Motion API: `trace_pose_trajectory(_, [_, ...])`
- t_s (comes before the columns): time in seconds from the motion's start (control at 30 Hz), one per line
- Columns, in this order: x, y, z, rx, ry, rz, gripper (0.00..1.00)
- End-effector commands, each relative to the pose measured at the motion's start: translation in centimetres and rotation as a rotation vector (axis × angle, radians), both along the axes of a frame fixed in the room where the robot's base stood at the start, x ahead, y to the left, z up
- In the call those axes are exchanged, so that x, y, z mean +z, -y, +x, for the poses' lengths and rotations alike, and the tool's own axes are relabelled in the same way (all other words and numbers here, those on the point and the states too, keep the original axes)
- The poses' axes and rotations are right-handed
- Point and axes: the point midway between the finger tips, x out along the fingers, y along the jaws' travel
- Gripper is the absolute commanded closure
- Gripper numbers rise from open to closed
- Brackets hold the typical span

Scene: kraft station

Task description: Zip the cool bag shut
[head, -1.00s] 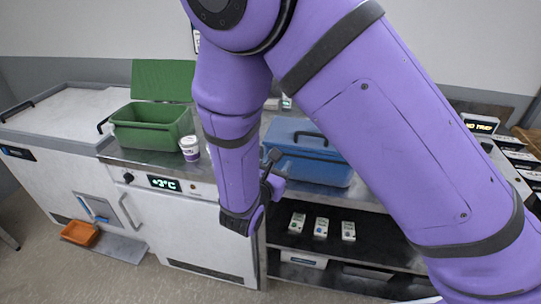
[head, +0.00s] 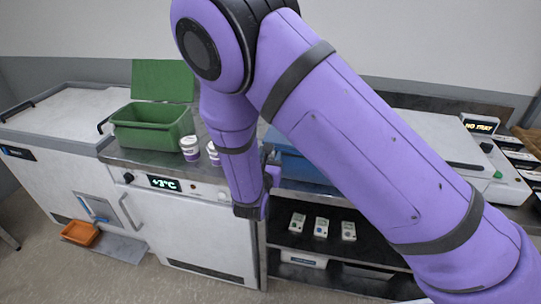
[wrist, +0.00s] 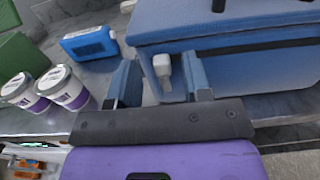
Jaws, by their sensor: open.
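The blue cool bag (head: 295,165) stands on the counter, mostly hidden behind my arm in the head view. In the wrist view the cool bag (wrist: 225,70) fills the upper right, with its lid down over the body and a dark band along its side. A pale tab, apparently the zip pull (wrist: 162,68), sticks out at the bag's left front corner. My gripper (wrist: 159,62) is open, with one blue finger on each side of the tab in the picture. I cannot tell whether either finger touches it. In the head view my gripper (head: 268,178) is at the bag's left front.
Two white and purple tubs (wrist: 62,88) and a blue block with a label (wrist: 90,44) stand left of my gripper. An open green box (head: 150,128) is farther left. Small cartons (head: 321,227) lie on the shelf below.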

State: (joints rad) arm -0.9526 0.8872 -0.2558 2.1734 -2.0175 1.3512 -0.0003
Motion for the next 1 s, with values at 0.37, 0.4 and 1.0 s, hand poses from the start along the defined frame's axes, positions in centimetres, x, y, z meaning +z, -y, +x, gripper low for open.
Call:
trace_pose_trajectory(0.37, [0.02, 0.48, 1.23, -0.001, 0.000, -0.001, 0.55])
trace_pose_trajectory(0.4, [0.02, 0.48, 1.23, -0.001, 0.000, -0.001, 0.55])
trace_pose_trajectory(1.0, [0.00, 0.47, 1.19, -0.001, 0.000, 0.000, 1.00])
